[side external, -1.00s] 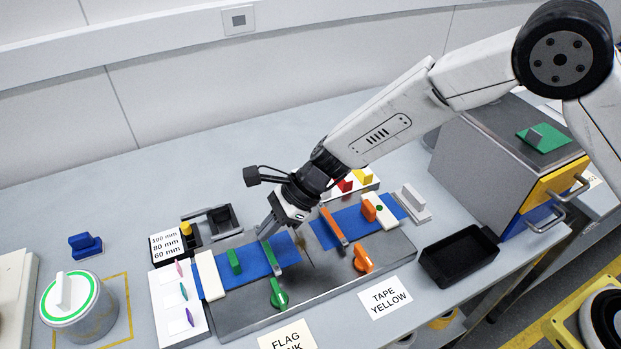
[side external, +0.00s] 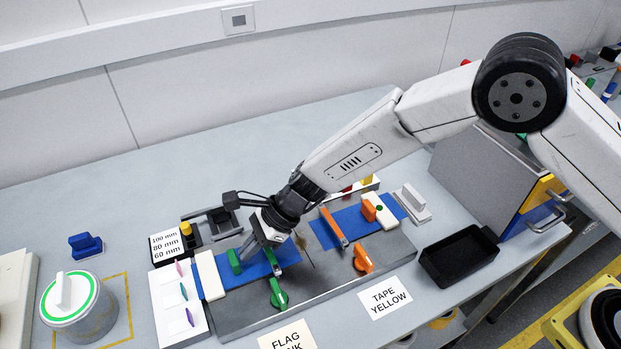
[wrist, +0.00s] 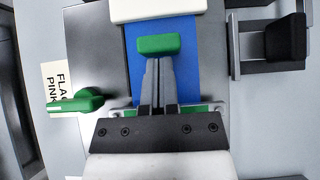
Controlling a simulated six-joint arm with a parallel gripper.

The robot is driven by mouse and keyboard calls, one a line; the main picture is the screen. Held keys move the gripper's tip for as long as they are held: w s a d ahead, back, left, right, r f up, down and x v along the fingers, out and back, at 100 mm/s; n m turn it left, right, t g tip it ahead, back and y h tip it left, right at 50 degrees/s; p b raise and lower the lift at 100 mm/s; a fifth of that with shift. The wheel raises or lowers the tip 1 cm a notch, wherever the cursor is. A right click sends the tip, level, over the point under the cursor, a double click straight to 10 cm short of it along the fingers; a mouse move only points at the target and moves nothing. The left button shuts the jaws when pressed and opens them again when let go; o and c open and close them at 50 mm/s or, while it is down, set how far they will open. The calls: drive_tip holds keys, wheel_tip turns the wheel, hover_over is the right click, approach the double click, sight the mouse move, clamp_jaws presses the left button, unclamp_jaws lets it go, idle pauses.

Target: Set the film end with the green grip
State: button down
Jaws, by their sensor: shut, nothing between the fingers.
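The green grip (side external: 234,261) is a small upright block on the blue film (side external: 251,268). It also shows in the wrist view (wrist: 160,44), near the film's cream-edged end. My gripper (side external: 244,254) is shut and empty, its fingertips low over the film just beside the green grip. In the wrist view the closed fingertips (wrist: 158,62) reach the grip's near edge; I cannot tell whether they touch. A green bar (wrist: 208,108) lies across the film under my fingers, mostly hidden. A green knob (side external: 278,294) sits beside the bar's front end.
A cream block (side external: 209,275) borders the film's left end. To the right are a second blue strip with an orange bar (side external: 333,226), an orange knob (side external: 363,259) and an orange grip (side external: 368,208). A black tray (side external: 459,257) and label cards (side external: 385,296) lie farther right and in front.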

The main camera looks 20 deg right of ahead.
drive_tip(key=shift+a, duration=0.95)
drive_tip(key=shift+d, duration=0.1)
drive_tip(key=v, duration=1)
drive_tip(key=s+d+r+n+t+h, duration=0.1)
drive_tip(key=s+d+n+h, duration=0.2)
drive_tip(key=d, duration=0.8)
drive_tip(key=s+d+r+n+h, duration=0.1)
drive_tip(key=s+d+n+h, duration=0.2)
drive_tip(key=s+d+n, duration=0.4)
drive_tip(key=s+d+r+n+t+h, duration=0.1)
drive_tip(key=s+d+n+h, duration=0.2)
drive_tip(key=d+n, duration=0.5)
drive_tip(key=s+d, duration=0.1)
drive_tip(key=d, duration=0.8)
drive_tip(key=shift+s+t, duration=0.3)
drive_tip(key=shift+s, duration=0.1)
